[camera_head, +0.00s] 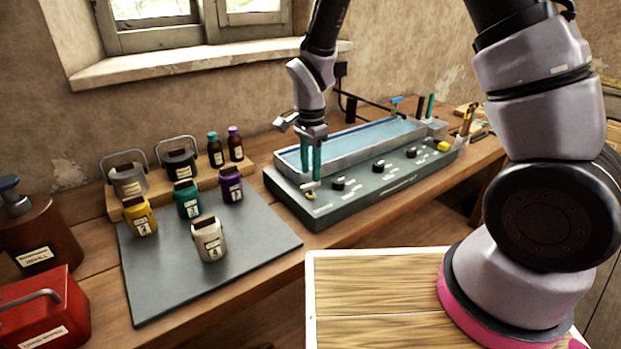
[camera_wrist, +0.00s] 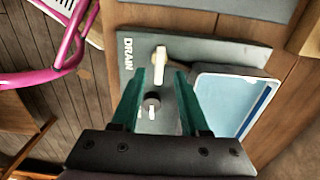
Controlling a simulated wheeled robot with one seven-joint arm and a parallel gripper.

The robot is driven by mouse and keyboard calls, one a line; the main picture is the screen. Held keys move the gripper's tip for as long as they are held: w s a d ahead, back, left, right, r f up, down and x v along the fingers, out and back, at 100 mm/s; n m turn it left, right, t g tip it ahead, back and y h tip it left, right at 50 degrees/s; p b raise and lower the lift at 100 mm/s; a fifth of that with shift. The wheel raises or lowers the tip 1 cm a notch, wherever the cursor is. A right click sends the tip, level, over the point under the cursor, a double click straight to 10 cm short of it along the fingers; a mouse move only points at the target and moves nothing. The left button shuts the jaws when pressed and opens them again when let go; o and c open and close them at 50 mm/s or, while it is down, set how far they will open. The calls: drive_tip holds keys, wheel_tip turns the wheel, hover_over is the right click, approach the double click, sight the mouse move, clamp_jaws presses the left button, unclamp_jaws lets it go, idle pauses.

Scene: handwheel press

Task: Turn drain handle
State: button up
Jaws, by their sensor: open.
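The drain handle (camera_wrist: 160,58) is a short cream lever on a dark grey-green panel, next to the word DRAIN in the wrist view. In the head view it is the small pale lever (camera_head: 311,185) at the left end of the long basin unit. My gripper (camera_wrist: 160,76) is open and empty, with two teal fingers. In the wrist view its fingertips lie on either side of the lever's near end; I cannot tell whether they touch it. In the head view my gripper (camera_head: 310,174) points down just above the lever.
A black knob (camera_wrist: 152,100) shows between the fingers; more knobs (camera_head: 378,166) line the panel. The basin (camera_head: 350,143) holds bluish liquid. Several labelled jars (camera_head: 209,240) stand on a grey mat (camera_head: 262,262) to the left. A pink tube (camera_wrist: 45,76) shows at the wrist view's left.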

sight(310, 184)
drive_tip(key=shift+f, duration=1.7)
clamp_jaws()
